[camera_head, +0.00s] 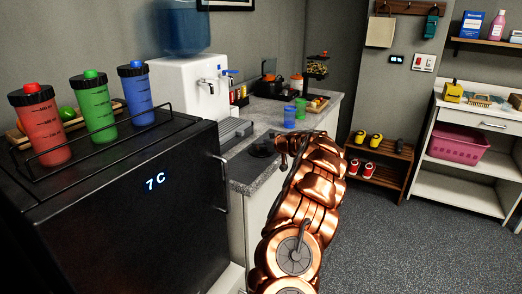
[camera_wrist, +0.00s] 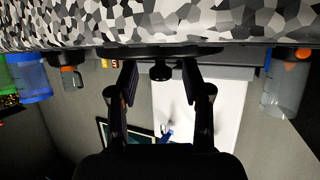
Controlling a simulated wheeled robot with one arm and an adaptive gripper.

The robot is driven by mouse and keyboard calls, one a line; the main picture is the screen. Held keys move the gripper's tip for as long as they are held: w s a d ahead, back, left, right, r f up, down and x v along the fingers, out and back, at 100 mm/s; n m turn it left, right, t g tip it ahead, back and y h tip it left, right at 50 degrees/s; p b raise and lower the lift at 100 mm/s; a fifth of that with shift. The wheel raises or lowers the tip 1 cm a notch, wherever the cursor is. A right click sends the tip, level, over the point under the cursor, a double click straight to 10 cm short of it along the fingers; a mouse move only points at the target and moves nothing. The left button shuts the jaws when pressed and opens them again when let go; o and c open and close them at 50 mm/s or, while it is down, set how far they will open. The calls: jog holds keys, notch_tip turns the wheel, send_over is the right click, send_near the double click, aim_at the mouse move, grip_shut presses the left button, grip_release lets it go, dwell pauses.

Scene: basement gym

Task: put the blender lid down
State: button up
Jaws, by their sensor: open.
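The blender lid, a flat black disc with a knob, lies on the speckled grey counter (camera_head: 245,172), left of my gripper (camera_head: 283,150) in the head view. In the wrist view, which is upside down, the lid (camera_wrist: 160,51) rests flat against the counter (camera_wrist: 200,22). Its knob (camera_wrist: 160,72) stands between the two fingers of my gripper (camera_wrist: 160,84), with a gap on each side. The gripper is open and holds nothing. My copper arm hides part of the gripper and the counter's front edge in the head view.
A white water dispenser (camera_head: 185,90) stands at the back left, beside a black fridge (camera_head: 130,215) topped by several shaker bottles. A blue cup (camera_head: 289,117) and a green cup (camera_head: 300,106) stand behind the lid. A clear container (camera_wrist: 285,88) appears at the wrist view's right.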

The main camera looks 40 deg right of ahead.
jog(key=shift+w+f, duration=0.2)
jog(key=shift+w, duration=0.15)
grip_shut()
dwell(0.3)
